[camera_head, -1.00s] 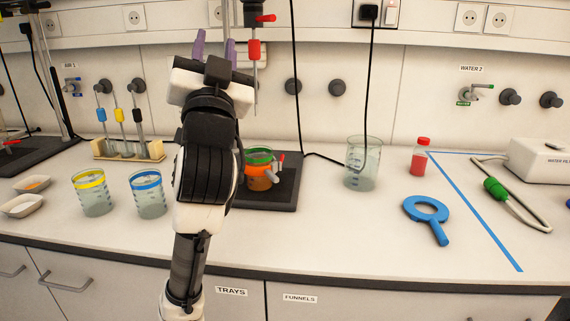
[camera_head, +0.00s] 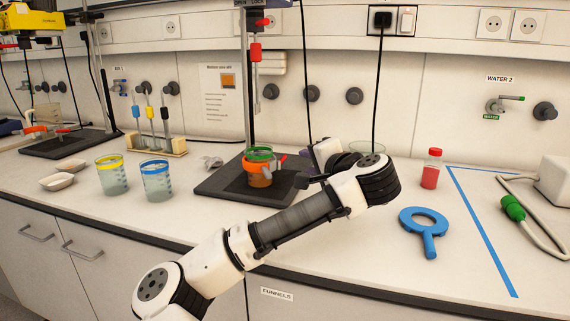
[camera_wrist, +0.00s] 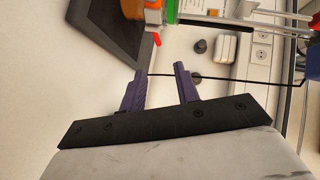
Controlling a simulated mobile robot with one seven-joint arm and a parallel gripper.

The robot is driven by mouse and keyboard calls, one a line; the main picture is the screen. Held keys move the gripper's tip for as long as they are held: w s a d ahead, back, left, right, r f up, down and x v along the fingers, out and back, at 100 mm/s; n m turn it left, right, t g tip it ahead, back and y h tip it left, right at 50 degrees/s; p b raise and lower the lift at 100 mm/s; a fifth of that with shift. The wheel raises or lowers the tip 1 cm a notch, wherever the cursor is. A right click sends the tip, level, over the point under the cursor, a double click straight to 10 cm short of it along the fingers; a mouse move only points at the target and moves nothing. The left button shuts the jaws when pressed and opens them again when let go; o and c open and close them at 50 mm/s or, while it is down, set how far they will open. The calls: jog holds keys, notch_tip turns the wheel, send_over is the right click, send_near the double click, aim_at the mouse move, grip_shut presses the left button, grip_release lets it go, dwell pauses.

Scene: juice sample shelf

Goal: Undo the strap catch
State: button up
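A jar with a green rim (camera_head: 259,153) stands on the dark base of a stand, with an orange strap (camera_head: 256,168) around it. A small red lever (camera_head: 282,159), apparently the strap catch, sticks out on the jar's right side. In the head view my gripper (camera_head: 309,166) is right of the jar, partly hidden by my wrist.
The dark stand base (camera_head: 222,186) carries an upright rod. A glass beaker (camera_head: 366,148) is partly hidden behind my wrist. Yellow-banded (camera_head: 112,176) and blue-banded (camera_head: 156,182) beakers stand left.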

aim_at(284, 159)
jog(key=x, duration=0.4)
jog(key=p+x, duration=0.1)
jog(key=x, duration=0.9)
jog(key=shift+s+a+f+p, duration=0.15)
jog(key=shift+s+a+p, duration=0.05)
jog(key=shift+a+p, duration=0.15)
jog(key=shift+c, duration=0.2)
grip_shut()
